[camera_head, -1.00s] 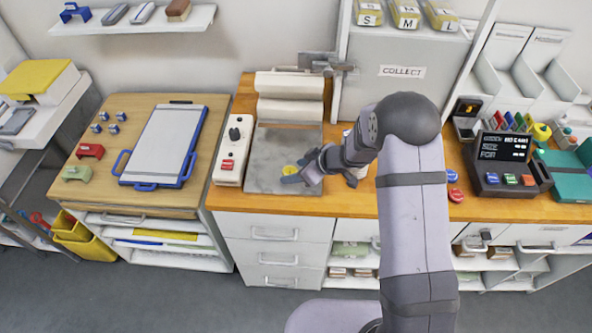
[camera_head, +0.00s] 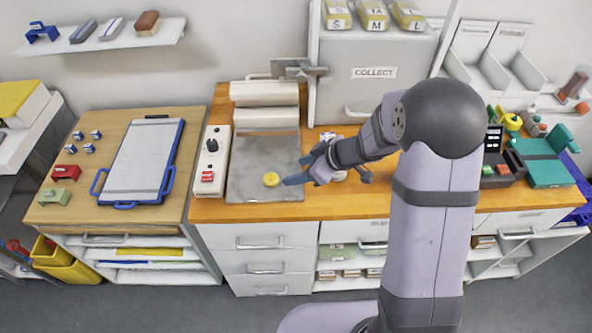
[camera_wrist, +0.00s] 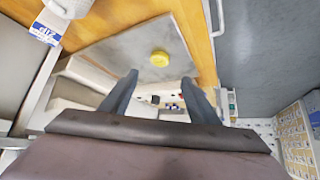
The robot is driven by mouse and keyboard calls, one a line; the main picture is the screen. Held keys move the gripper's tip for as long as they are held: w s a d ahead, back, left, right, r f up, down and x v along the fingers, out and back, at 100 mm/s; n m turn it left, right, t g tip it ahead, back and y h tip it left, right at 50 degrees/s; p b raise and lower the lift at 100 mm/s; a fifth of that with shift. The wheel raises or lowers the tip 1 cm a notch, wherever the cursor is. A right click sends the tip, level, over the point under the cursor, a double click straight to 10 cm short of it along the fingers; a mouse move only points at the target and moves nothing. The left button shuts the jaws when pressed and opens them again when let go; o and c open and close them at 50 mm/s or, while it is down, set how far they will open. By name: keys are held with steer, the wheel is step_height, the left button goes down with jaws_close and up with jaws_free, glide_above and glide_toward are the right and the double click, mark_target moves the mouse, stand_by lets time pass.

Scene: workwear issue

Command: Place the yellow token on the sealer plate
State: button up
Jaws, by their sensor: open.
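The yellow token (camera_head: 271,180) lies flat on the grey sealer plate (camera_head: 250,160), toward its front right part. It also shows in the wrist view as a small yellow disc (camera_wrist: 160,58) on the plate (camera_wrist: 125,45). My gripper (camera_head: 297,170) is open and empty, at the right edge of the plate in the head view. Its fingers are apart from the token. In the wrist view the two fingertips (camera_wrist: 158,80) point toward the plate, with the token beyond them and nothing between them.
White rollers (camera_head: 265,105) stand behind the plate. A white control box (camera_head: 211,160) with a black knob and red button stands left of it. The grey COLLECT cabinet (camera_head: 372,90) stands behind my arm.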

steer(key=w+d+r+m+t+h, duration=0.3)
steer(key=d+r+h, duration=0.1)
steer(key=d, duration=0.3)
steer(key=s+d+m+g+h, duration=0.1)
steer(key=s+d+m+h, duration=0.35)
steer(key=s+d, duration=0.3)
steer(key=s+a+m+g+y, duration=0.1)
steer(key=s+m+g, duration=0.1)
steer(key=s, duration=0.7)
steer(key=s+a+f+m+g, duration=0.1)
steer(key=s+g, duration=0.3)
steer(key=s, duration=0.6)
steer(key=shift+a+m+g+y, duration=0.3)
steer(key=shift+m+y, duration=0.05)
steer(key=shift+s+f, duration=0.1)
steer(key=shift+f, duration=0.05)
